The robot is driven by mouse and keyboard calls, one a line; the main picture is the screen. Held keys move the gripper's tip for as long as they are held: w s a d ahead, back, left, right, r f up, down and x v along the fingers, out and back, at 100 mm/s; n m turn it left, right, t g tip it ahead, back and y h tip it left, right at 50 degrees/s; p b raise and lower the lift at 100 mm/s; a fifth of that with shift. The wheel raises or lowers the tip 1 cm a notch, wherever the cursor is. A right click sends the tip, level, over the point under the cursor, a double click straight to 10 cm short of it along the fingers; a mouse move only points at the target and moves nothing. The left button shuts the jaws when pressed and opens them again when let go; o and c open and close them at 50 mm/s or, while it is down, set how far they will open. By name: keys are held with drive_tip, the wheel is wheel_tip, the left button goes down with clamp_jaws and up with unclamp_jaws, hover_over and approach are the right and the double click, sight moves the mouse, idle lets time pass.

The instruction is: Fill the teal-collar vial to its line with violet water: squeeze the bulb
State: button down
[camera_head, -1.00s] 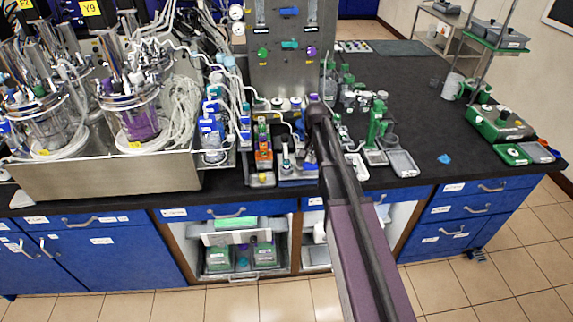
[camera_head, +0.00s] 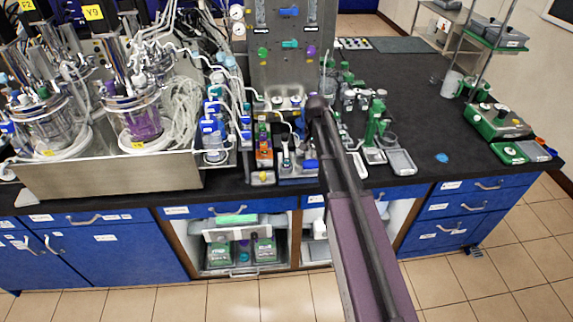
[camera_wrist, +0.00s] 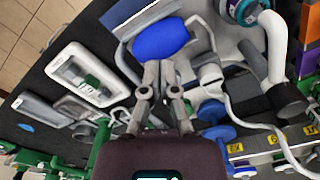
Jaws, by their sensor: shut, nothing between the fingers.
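My gripper (camera_wrist: 167,68) is shut and empty in the wrist view. Its fingertips are close to a smooth blue bulb (camera_wrist: 160,38), just short of it or touching it; I cannot tell which. In the head view a small blue shape that looks like the bulb (camera_head: 311,164) shows beside my arm, which hides the gripper itself. A round part with a teal ring (camera_wrist: 243,10) is cut off by the top edge of the wrist view; I cannot tell whether it is the vial's collar. The fill line and the water level are not readable.
A white pipe (camera_wrist: 273,45) and thin tubing lie close to the right of my fingers. White trays (camera_wrist: 85,75) stand to the left. In the head view, a bioreactor with violet liquid (camera_head: 141,128) stands left, a steel panel (camera_head: 283,70) behind.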

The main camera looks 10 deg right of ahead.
sight(312, 161)
drive_tip(key=shift+f, duration=0.2)
idle(0.5)
drive_tip(key=shift+f+b, duration=1.15)
drive_tip(key=shift+b, duration=0.2)
drive_tip(key=shift+f+b, duration=0.5)
drive_tip(key=shift+r+p, duration=1.85)
drive_tip(key=shift+f+b, duration=0.35)
drive_tip(key=shift+f, duration=0.05)
